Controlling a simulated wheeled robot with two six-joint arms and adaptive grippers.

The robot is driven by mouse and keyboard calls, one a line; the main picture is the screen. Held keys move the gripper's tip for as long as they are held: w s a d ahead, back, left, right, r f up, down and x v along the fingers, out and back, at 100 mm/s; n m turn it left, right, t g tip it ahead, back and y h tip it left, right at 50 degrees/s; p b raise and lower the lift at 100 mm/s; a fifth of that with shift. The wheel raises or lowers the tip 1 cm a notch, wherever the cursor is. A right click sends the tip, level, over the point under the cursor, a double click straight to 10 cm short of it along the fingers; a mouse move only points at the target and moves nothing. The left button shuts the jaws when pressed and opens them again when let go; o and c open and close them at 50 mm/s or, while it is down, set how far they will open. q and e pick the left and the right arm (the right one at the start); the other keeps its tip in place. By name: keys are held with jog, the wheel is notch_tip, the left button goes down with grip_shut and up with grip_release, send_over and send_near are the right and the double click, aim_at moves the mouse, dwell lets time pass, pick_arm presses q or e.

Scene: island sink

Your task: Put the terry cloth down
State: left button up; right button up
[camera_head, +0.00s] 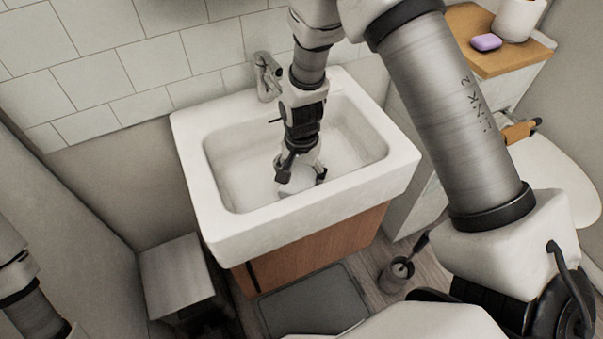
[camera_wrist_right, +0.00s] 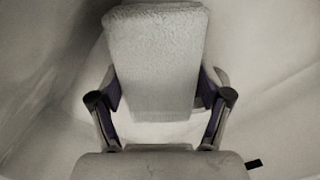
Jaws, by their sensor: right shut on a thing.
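The terry cloth (camera_wrist_right: 153,60) is a pale, fuzzy, folded block in the right wrist view. It sits between the two fingers of my right gripper (camera_wrist_right: 158,100), which is shut on it. In the head view my right gripper (camera_head: 302,176) points down inside the white sink basin (camera_head: 190,125). The cloth is hard to make out there against the white basin. I cannot tell whether the cloth touches the basin floor. My left gripper is not in view; only part of my left arm shows at the lower left.
The faucet (camera_head: 266,78) stands at the sink's back edge. A wooden shelf top (camera_head: 468,22) at the upper right holds purple soap (camera_head: 486,42) and a white cup (camera_head: 518,18). A toilet (camera_head: 560,170) is at the right. A brush holder (camera_head: 392,279) and a bin (camera_head: 176,275) stand below.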

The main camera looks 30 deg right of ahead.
aim_at(302, 173)
jog(key=shift+s, duration=0.1)
jog(key=o, duration=1.1)
jog(key=shift+c, duration=0.2)
notch_tip(302, 173, up, 12)
jog(key=shift+r+p, duration=0.15)
jog(key=shift+p, duration=0.2)
